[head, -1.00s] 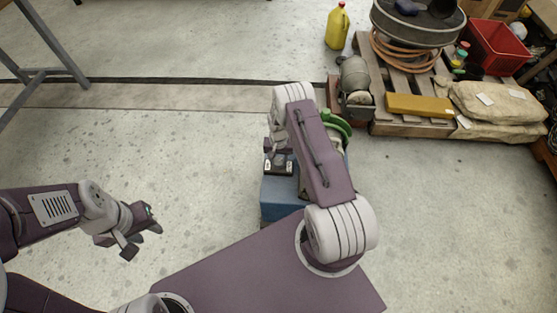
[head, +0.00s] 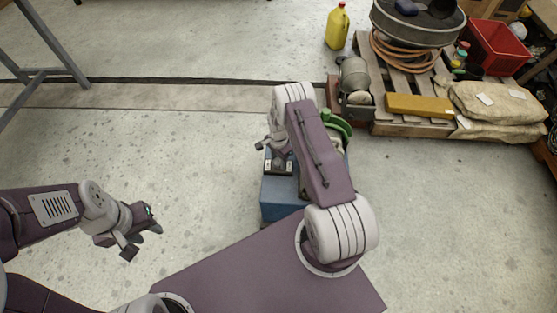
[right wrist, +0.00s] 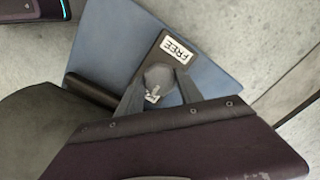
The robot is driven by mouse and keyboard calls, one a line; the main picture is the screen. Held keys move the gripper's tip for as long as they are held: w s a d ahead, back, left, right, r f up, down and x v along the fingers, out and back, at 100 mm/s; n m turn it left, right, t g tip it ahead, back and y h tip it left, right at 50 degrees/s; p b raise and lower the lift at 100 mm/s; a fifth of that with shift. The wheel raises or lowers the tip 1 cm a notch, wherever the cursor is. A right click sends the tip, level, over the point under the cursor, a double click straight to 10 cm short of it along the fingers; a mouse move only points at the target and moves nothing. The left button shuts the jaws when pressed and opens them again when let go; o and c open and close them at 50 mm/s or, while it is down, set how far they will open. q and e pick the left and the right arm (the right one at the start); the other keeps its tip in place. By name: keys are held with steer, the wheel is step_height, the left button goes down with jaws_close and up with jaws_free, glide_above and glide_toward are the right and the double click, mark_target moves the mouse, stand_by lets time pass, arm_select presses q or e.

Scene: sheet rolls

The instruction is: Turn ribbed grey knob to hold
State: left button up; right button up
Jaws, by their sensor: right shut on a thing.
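The grey knob (right wrist: 158,78) sits on a dark plate on the sloping face of a blue box (right wrist: 112,40). A white label reading FREE (right wrist: 178,49) is beside the knob on the plate. Another white mark on the near side of the knob is partly covered and I cannot read it. My right gripper (right wrist: 158,86) is shut on the knob, with one finger on each side. In the head view my right gripper (head: 277,146) is over the top of the blue box (head: 284,197). My left gripper (head: 143,241) is open and empty, well left of the box.
Green curved parts (head: 336,122) show behind my right arm. A pallet (head: 398,129) with a hose, a yellow bar and sacks stands at the back right. A yellow jug (head: 337,27) stands behind. The floor left of the box is clear.

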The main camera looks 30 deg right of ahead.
mark_target(278, 161)
steer(key=shift+m, duration=0.3)
stand_by(0.4)
steer(key=o, duration=1.4)
steer(key=shift+c, duration=0.2)
step_height(278, 161, up, 9)
steer(key=p, duration=0.3)
steer(key=shift+f, duration=0.2)
steer(key=shift+r, duration=0.25)
